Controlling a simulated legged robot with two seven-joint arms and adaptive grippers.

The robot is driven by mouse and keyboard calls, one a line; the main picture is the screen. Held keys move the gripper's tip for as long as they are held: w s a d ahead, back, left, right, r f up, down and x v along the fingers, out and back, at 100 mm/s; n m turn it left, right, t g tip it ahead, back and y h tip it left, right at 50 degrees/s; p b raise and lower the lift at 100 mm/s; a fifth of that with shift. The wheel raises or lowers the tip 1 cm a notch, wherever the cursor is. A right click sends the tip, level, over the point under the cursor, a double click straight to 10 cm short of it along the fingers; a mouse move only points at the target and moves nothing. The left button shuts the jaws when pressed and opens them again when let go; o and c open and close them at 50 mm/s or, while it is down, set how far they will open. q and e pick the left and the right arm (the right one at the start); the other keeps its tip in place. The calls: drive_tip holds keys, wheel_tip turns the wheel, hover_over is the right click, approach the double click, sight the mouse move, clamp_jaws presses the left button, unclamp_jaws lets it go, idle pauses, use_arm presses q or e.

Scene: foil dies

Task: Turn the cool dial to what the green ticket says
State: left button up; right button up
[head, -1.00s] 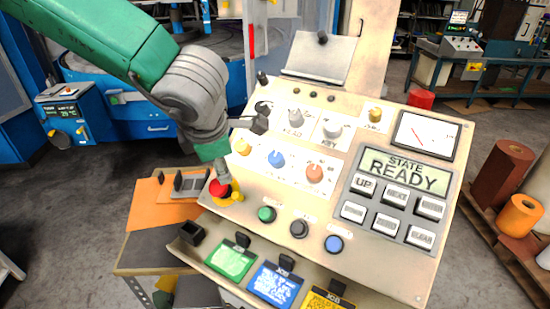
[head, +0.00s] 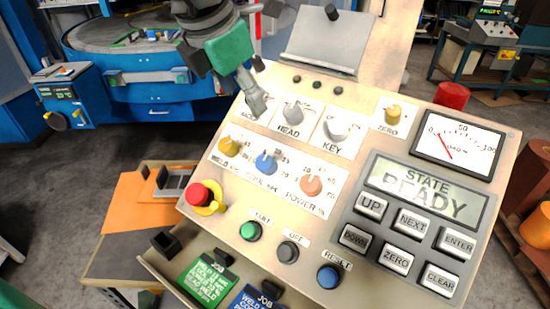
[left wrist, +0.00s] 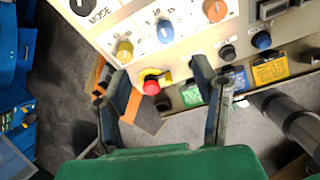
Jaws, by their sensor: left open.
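The cool dial is the blue knob (head: 265,163) in the middle of the white dial strip, between a yellow dial (head: 229,146) and an orange power dial (head: 311,185). It also shows in the left wrist view (left wrist: 165,31). The green ticket (head: 206,281) hangs at the panel's front edge; its small lines are too blurred to read surely. My left gripper (head: 258,85) is above the panel's upper left, apart from the cool dial. In the left wrist view its fingers (left wrist: 158,70) are spread and empty. My right gripper is not in view.
A red stop button (head: 198,193) stands at the panel's left edge. Green, black and blue push buttons (head: 288,252) line the front. Head and key knobs (head: 336,129) rise behind the dials. A keypad (head: 397,262) and meter (head: 459,140) are on the right.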

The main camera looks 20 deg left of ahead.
use_arm(q)
drive_tip(key=b, duration=0.6)
approach(264, 161)
drive_tip(key=b+x, duration=0.2)
drive_tip(key=x, duration=0.9)
drive_tip(key=c, duration=1.1)
